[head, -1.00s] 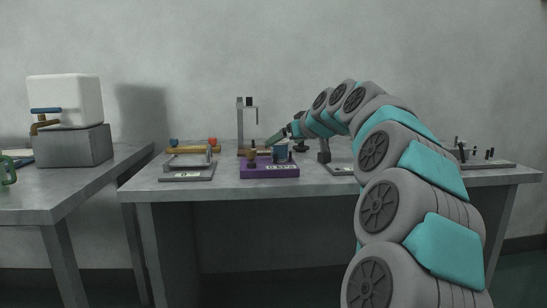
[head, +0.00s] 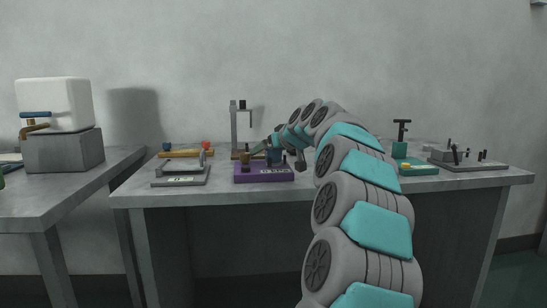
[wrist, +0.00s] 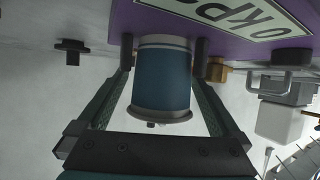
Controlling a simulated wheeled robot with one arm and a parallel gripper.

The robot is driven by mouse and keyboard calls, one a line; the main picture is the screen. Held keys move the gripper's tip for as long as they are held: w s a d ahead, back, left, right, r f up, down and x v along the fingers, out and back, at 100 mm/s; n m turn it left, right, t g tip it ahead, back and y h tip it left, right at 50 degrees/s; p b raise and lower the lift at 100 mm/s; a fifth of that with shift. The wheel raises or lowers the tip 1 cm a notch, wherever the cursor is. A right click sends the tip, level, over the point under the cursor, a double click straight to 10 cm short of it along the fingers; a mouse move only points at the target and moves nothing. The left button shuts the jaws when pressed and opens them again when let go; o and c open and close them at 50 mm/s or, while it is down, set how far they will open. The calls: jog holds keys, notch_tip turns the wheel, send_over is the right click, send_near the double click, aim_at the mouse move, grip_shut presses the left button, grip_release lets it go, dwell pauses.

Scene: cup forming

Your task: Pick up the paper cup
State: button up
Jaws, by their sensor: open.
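The paper cup (wrist: 161,80) is blue with pale and grey bands at its ends. In the wrist view it is at the purple base (wrist: 135,27), which carries a printed label. My gripper (wrist: 165,72) is open, with one finger on each side of the cup and the cup between them. I cannot tell whether either finger touches it. In the head view, my gripper (head: 264,148) is low over the purple base (head: 262,177), at the cup (head: 276,155), which is small and partly hidden there.
A grey stand (head: 241,128) rises behind the purple base. A grey fixture (head: 180,178) is to the left, a green device (head: 415,168) and a grey fixture (head: 466,160) to the right. A white tank (head: 54,105) stands on the left table. The table's front left is clear.

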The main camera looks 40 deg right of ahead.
jog(key=shift+c, duration=0.4)
jog(key=c, duration=1.3)
jog(key=shift+r, duration=0.2)
